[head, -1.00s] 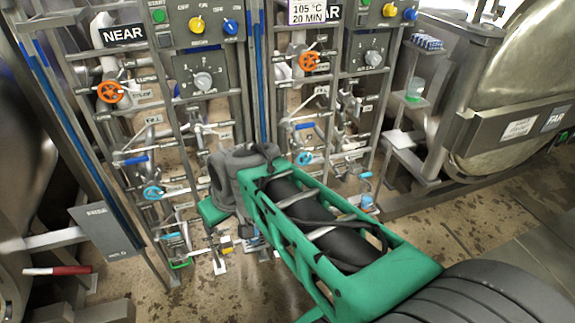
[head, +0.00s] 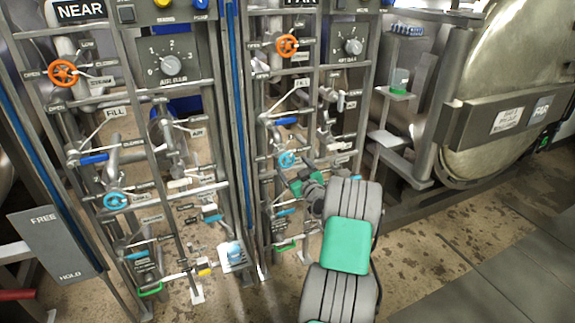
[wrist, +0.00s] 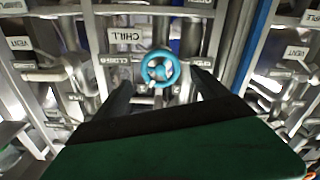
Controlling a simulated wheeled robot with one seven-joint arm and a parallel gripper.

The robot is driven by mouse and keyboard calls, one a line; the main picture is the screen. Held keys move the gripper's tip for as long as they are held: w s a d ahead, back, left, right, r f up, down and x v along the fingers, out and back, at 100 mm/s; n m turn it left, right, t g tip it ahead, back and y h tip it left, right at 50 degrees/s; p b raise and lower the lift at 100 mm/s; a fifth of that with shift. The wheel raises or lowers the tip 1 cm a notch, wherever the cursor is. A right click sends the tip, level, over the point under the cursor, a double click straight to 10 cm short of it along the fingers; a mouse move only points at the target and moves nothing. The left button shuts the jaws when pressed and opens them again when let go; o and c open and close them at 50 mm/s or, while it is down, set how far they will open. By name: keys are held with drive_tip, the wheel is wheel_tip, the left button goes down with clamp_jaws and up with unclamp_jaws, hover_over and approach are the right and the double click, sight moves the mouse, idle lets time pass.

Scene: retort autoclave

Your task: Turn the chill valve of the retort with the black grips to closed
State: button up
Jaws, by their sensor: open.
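A blue chill handwheel (head: 287,159) is on the right-hand panel, headed FAR. It also shows in the wrist view (wrist: 160,69), under a CHILL label (wrist: 128,35), with a CLOSED label on its left. My gripper (wrist: 161,79) is open, its dark fingers to either side of the wheel in the picture. I cannot tell whether the tips reach the wheel's depth. In the head view my gripper (head: 298,182) is just below and right of the wheel. A second blue handwheel (head: 117,201) is on the NEAR panel. I see no black grips clearly.
Orange handwheels (head: 287,46) sit higher on both panels. Blue and white levers, pipes and grey rails crowd around the wheels. A retort door (head: 500,95) stands at the right, beside a small shelf with a beaker (head: 399,81). The floor at lower right is clear.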

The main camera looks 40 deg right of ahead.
sight(288, 161)
drive_tip(key=x, duration=0.5)
drive_tip(key=shift+f, duration=0.1)
drive_tip(key=shift+c, duration=0.2)
drive_tip(key=shift+a, duration=0.1)
drive_tip(key=c, duration=1.3)
